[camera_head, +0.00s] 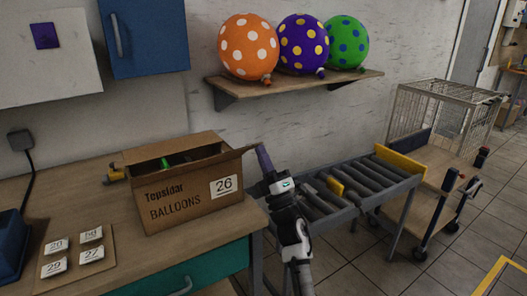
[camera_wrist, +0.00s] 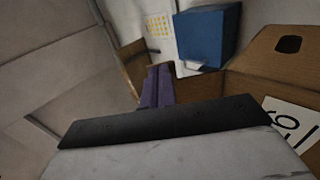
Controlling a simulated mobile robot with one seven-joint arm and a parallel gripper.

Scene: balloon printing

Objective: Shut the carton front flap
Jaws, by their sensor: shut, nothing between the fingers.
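In the wrist view the shut fingers (camera_wrist: 157,82) stand left of the carton (camera_wrist: 262,85), whose panel has a dark hand hole. Much of the carton is cut off there.
A roller conveyor (camera_head: 345,185) lies right of the table. A shelf (camera_head: 300,87) with three dotted balloons hangs above. A board with number tags (camera_head: 75,252) and a blue bin (camera_head: 10,245) are at left. A wire cage trolley (camera_head: 430,130) stands far right.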

